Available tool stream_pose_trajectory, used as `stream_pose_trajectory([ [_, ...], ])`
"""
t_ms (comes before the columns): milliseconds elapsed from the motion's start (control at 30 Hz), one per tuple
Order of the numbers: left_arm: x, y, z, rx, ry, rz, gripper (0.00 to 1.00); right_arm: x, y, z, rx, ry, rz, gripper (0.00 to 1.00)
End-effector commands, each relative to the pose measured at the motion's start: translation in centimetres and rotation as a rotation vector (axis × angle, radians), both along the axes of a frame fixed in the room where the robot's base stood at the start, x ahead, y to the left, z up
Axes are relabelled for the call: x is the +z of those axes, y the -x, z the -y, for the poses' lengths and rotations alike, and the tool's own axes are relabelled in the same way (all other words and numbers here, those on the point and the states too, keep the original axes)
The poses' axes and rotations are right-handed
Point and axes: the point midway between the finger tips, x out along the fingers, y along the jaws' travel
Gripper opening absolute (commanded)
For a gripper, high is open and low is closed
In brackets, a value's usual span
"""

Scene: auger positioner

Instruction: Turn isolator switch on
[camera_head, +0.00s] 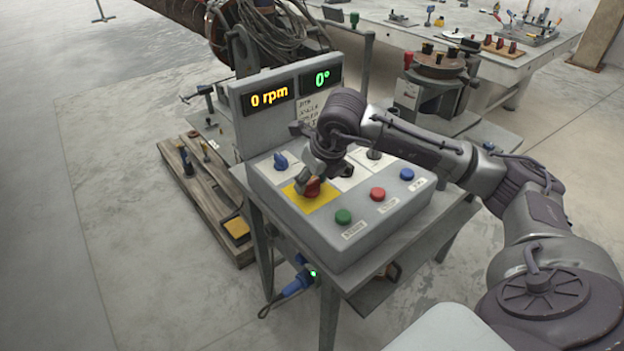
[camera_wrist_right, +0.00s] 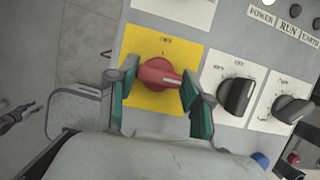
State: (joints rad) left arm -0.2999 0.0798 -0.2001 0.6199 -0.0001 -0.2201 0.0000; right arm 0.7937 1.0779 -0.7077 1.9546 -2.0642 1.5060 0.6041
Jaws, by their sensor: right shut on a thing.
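The isolator switch is a red rotary knob on a yellow plate (camera_head: 322,205) at the front left of the grey control box (camera_head: 335,243). In the right wrist view the red knob (camera_wrist_right: 158,75) lies roughly sideways on its yellow plate (camera_wrist_right: 192,52). My right gripper (camera_head: 308,188) is over the knob. In the wrist view its two green-padded fingers (camera_wrist_right: 153,92) are on either side of the knob, and it is shut on it. The fingers and arm partly hide the knob in the head view. My left gripper is not in view.
A blue knob (camera_head: 281,162) and black knobs (camera_wrist_right: 236,96) sit on nearby white plates. Green (camera_head: 343,216), red (camera_head: 377,194) and blue (camera_head: 407,174) buttons line the box's front. The displays (camera_head: 268,96) read 0 rpm and 0°. A wooden pallet (camera_head: 200,190) lies left on the floor.

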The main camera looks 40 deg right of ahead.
Motion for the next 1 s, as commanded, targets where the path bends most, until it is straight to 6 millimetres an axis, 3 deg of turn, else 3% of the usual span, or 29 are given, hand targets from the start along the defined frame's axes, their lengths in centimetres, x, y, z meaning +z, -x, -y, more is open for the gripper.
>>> stream_pose_trajectory([
  [167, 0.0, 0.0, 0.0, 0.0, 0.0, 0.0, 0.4, 0.2, -0.1, 0.1, -0.004, 0.0, 0.005, 0.15],
  [200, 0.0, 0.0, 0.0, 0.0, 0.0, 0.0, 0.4, 0.2, -0.1, 0.1, -0.004, 0.0, 0.005, 0.57],
  [300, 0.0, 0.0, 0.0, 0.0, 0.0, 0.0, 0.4, 0.1, -0.1, 0.1, -0.003, 0.0, 0.004, 0.73],
  [700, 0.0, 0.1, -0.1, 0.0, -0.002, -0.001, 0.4, 0.5, 0.1, 0.0, 0.0, 0.0, 0.002, 0.75],
  [1000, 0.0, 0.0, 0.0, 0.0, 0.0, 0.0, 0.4, 5.7, 2.2, 0.2, -0.001, 0.001, 0.007, 0.75],
])
